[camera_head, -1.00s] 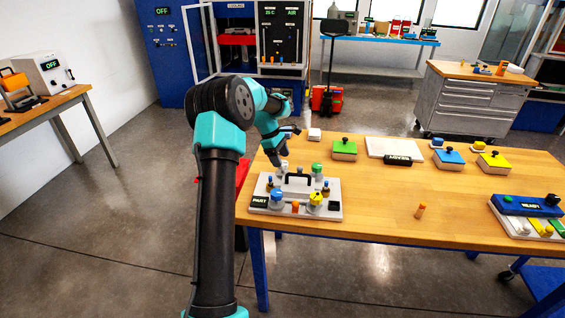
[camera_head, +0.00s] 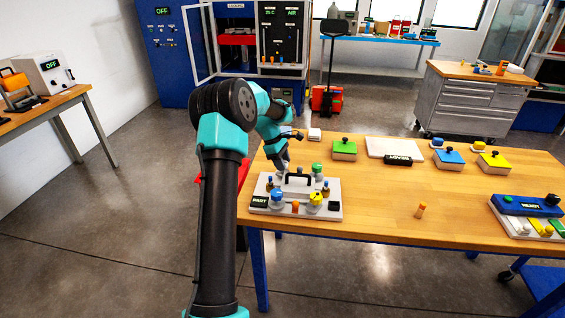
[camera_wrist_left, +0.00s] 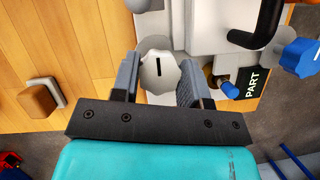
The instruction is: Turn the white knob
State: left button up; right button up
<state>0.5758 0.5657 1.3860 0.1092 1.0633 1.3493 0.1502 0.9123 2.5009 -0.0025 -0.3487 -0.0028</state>
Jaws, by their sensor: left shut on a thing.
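The white knob (camera_wrist_left: 158,74) shows in the left wrist view as a faceted knob with a black line on its top. The line looks upright in that picture. My left gripper (camera_wrist_left: 160,82) has one finger on each side of the knob and is shut on it. In the head view my left gripper (camera_head: 283,167) is at the back left of the white panel (camera_head: 262,187) on the table, and it mostly hides the knob there. My right gripper is not in view.
The panel also carries a black handle (camera_head: 298,178), a green knob (camera_head: 317,168), a blue knob (camera_head: 277,195) and a yellow knob (camera_head: 315,197). An orange peg (camera_head: 420,211) stands on the table. The table middle (camera_head: 380,200) is clear.

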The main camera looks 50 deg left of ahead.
pick_arm(q)
jog(key=shift+c, duration=0.5)
jog(key=shift+m, duration=0.5)
jog(key=shift+m+g, duration=0.4)
jog(key=shift+m, duration=0.4)
jog(key=m+g, duration=0.1)
jog(key=m, duration=0.3)
jog(key=shift+w+g, duration=0.1)
jog(key=shift+g, duration=0.3)
jog(key=m+g, duration=0.1)
jog(key=m, duration=0.3)
jog(key=m+g+y, duration=0.1)
jog(key=m, duration=0.2)
jog(key=shift+m, duration=0.3)
jog(key=m+g+y, duration=0.1)
jog(key=m, duration=0.3)
jog(key=shift+m, duration=0.3)
jog(key=m+y, duration=0.2)
jog(key=m, duration=0.2)
jog(key=shift+m+g, duration=0.3)
jog(key=shift+m, duration=0.1)
